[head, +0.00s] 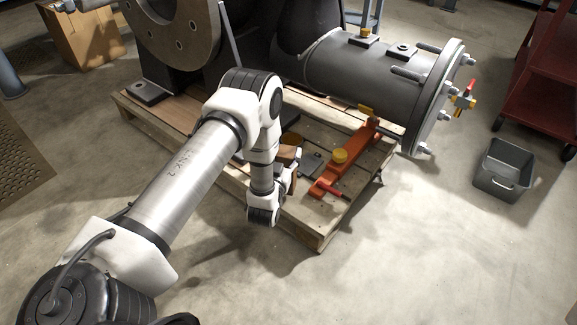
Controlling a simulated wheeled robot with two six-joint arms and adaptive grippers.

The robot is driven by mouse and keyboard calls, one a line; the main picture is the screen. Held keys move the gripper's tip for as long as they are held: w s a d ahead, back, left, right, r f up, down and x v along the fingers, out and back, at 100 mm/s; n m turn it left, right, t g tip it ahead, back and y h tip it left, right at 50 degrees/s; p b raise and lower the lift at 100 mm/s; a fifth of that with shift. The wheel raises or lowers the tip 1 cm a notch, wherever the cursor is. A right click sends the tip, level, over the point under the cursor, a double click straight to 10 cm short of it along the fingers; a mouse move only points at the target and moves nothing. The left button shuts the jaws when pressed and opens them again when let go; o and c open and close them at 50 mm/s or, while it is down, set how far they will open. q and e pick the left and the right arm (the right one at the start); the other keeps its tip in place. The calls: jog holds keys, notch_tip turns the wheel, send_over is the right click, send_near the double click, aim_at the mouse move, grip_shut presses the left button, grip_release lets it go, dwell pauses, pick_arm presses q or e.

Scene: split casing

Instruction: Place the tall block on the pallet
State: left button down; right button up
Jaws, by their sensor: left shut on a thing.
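The wooden pallet (318,236) lies on the floor in the middle of the head view, under the heavy machine parts. My left arm comes in from the lower left and reaches over the pallet's front edge. My left gripper (291,168) is largely hidden behind its own wrist. It is shut on a tan wooden block (288,152), seemingly the tall block, of which only a small part shows. I cannot tell whether the block touches the pallet. My right gripper is not in view.
An orange jack (347,162) with a yellow cap stands on the pallet just right of the gripper. A grey flanged cylinder (362,75) overhangs the back right. A grey bin (502,171) and a red cart (540,95) stand at the right. The front floor is clear.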

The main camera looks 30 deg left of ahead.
pick_arm(q)
jog(key=w+b, duration=0.1)
jog(key=w+a+f, duration=0.1)
jog(key=w, duration=0.1)
jog(key=shift+a+f+b, duration=0.1)
jog(key=shift+f+b, duration=0.05)
jog(key=shift+b, duration=0.25)
notch_tip(320, 180, down, 3)
jog(key=shift+r+b, duration=0.1)
jog(key=shift+b, duration=0.85)
jog(key=shift+c, duration=1.7)
grip_release()
jog(key=shift+r, duration=0.1)
